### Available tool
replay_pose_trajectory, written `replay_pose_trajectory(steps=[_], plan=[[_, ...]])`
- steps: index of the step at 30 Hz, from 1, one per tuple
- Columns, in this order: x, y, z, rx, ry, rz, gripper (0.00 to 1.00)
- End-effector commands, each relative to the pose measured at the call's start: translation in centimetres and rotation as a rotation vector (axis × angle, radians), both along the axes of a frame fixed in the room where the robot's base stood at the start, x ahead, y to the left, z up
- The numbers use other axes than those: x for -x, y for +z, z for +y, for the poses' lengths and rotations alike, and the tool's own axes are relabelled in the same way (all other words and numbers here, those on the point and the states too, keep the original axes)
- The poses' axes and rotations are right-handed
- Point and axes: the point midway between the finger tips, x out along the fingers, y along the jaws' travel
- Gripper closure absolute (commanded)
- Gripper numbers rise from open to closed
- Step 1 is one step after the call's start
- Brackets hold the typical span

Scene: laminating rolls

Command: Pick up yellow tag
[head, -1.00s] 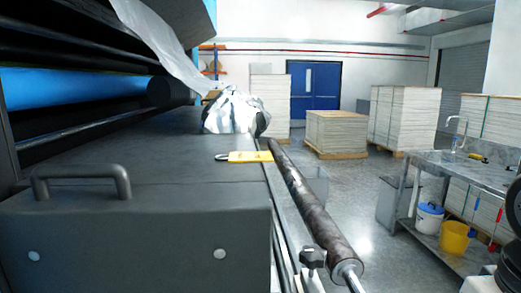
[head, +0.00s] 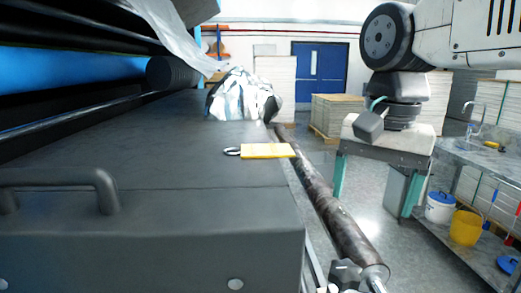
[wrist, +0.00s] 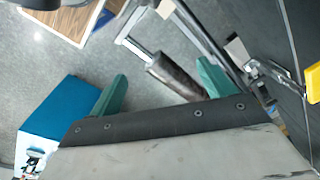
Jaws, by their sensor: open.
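The yellow tag (head: 270,151) lies flat on the dark machine top near its right edge, its dark loop pointing left. In the wrist view part of the yellow tag (wrist: 313,88) shows at the right edge, cut off by the frame. My gripper (head: 376,190) is to the right of the tag in the head view, with its two green fingers pointing down, apart and empty. In the wrist view my gripper (wrist: 162,85) has its fingers spread wide, with the floor and a roller end between them. The gripper is clear of the tag.
A dark roller (head: 332,208) runs along the machine's right side. Crumpled foil (head: 243,96) sits behind the tag. A handle (head: 70,178) rises from the machine at the front left. A yellow bucket (head: 466,228) and a white bucket (head: 440,208) stand at the right.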

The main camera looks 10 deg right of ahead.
Motion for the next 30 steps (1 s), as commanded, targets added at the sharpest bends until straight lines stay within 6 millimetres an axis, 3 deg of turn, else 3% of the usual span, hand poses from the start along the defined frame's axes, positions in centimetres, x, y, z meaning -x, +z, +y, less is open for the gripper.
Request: replay_pose_trajectory(steps=[1, 6, 12, 15, 21, 30], plan=[[-1.5, 1.8, 1.4, -0.007, -0.083, 0.009, 0.18], [-5.4, 7.0, 6.0, -0.021, -0.414, 0.036, 0.18], [-8.3, 11.4, 11.3, -0.024, -0.747, 0.06, 0.18], [-9.0, 12.6, 13.1, -0.023, -0.861, 0.065, 0.18], [-9.5, 13.3, 14.7, -0.021, -0.966, 0.069, 0.18], [-9.8, 10.1, 14.7, -0.02, -0.974, 0.07, 0.18]])
